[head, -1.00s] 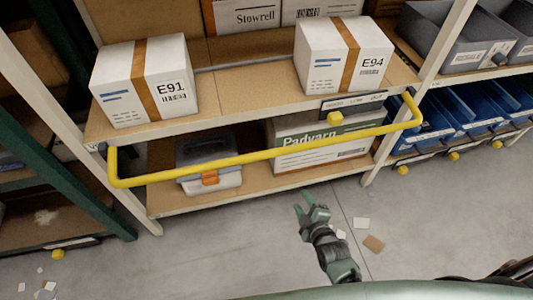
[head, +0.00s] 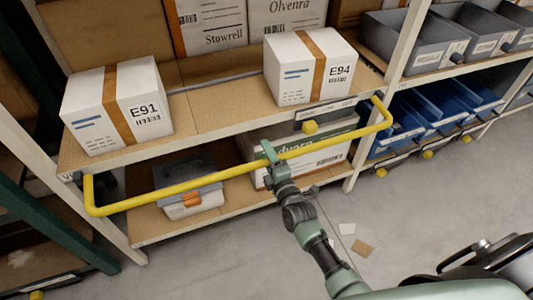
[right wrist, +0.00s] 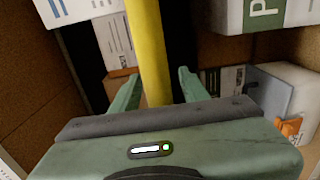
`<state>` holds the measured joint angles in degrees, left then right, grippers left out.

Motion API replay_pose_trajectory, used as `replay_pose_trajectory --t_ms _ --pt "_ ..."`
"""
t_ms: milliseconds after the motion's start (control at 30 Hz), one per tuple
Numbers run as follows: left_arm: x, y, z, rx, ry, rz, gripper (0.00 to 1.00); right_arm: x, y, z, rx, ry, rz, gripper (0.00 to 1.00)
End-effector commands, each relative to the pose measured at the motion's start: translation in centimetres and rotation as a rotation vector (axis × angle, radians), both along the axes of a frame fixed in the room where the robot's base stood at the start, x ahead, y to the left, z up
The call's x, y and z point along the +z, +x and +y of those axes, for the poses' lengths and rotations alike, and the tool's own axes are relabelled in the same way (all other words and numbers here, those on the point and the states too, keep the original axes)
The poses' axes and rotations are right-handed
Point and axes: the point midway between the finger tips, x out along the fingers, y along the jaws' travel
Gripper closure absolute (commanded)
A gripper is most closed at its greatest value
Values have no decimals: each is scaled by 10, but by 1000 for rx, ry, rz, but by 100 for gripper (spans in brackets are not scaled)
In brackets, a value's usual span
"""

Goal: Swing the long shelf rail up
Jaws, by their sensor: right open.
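The long yellow shelf rail (head: 180,187) runs across the rack front, its bent ends meeting the shelf edge at both sides. It hangs low, in front of the gap below the upper shelf board (head: 220,125). My right gripper (head: 269,158) is at the rail, right of its middle. In the right wrist view the rail (right wrist: 148,50) passes between the two open fingers (right wrist: 156,82), nearer the left one, with no clear grip on it. The rail's part behind the gripper is hidden. My left gripper is not in view.
Boxes E91 (head: 95,115) and E94 (head: 290,75) stand on the upper shelf. Blue bins (head: 425,120) are at right.

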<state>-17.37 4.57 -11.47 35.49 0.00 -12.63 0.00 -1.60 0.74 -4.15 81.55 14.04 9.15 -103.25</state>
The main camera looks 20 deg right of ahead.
Motion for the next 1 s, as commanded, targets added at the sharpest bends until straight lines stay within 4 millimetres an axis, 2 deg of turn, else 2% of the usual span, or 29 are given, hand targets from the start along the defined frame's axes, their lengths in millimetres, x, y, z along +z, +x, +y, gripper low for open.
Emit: replay_pose_trajectory --t_ms 267,300,400,467,1000 --pt "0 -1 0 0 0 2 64 0 3 0 0 0 1 55" --pt "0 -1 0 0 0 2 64 0 3 0 0 0 1 58" --pt "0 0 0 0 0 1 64 0 3 0 0 0 1 86" --pt "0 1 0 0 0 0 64 0 3 0 0 0 1 100" --pt "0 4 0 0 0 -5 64 -1 3 0 0 1 2 100"
